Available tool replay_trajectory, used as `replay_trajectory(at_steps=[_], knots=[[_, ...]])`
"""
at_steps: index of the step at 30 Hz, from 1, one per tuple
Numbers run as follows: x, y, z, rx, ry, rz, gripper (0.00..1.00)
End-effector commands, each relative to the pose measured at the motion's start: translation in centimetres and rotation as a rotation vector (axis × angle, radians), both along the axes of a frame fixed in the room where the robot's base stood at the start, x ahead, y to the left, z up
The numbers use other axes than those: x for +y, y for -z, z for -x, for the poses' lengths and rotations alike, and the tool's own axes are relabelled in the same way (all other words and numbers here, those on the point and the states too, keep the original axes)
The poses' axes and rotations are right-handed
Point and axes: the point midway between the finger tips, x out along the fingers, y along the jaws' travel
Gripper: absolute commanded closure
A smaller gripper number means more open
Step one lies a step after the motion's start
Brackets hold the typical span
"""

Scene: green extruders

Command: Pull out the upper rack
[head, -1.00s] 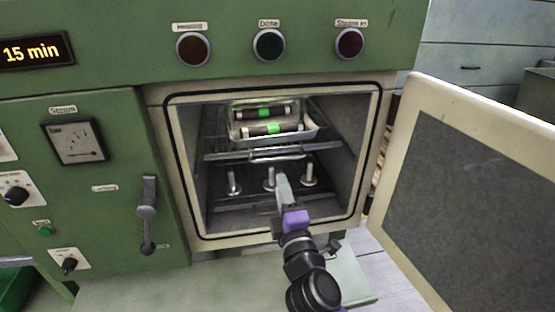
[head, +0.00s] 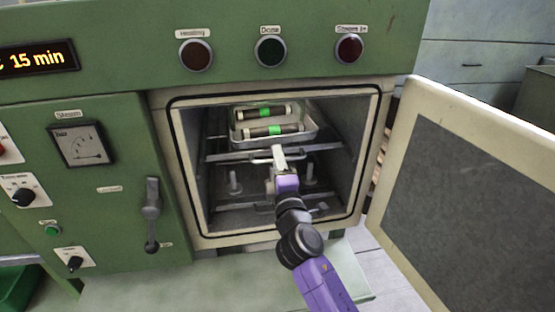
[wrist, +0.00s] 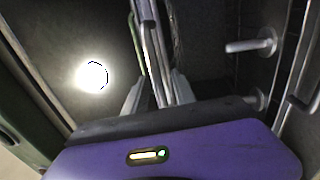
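The upper rack (head: 228,155) sits inside the open chamber and carries a metal tray (head: 310,133) with two dark cylinders (head: 258,131) banded in green. The rack's front handle (head: 258,160) is partly hidden behind my gripper. My gripper (head: 279,152) is at the middle of the rack's front, at the handle. In the wrist view my two fingers (wrist: 157,92) stand apart, with metal bars (wrist: 155,50) of the rack running between them. The fingers look open around the bars; contact is unclear.
The chamber door (head: 455,190) stands open at the right. Metal pegs (head: 234,182) rise from a lower level below the rack. The chamber frame (head: 162,170) surrounds the opening closely. A lever handle (head: 152,215) is on the green front at left.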

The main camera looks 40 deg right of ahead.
Motion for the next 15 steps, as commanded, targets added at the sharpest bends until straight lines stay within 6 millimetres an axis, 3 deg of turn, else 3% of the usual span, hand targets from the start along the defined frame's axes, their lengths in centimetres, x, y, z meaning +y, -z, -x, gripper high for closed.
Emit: replay_trajectory(at_steps=[2, 7, 15], knots=[[0.02, -0.01, 0.01, 0.0, 0.0, 0.0, 0.68], [0.04, -0.01, 0.02, -0.001, 0.0, -0.001, 1.0], [0.05, 0.01, 0.02, 0.0, -0.001, -0.001, 1.0]])
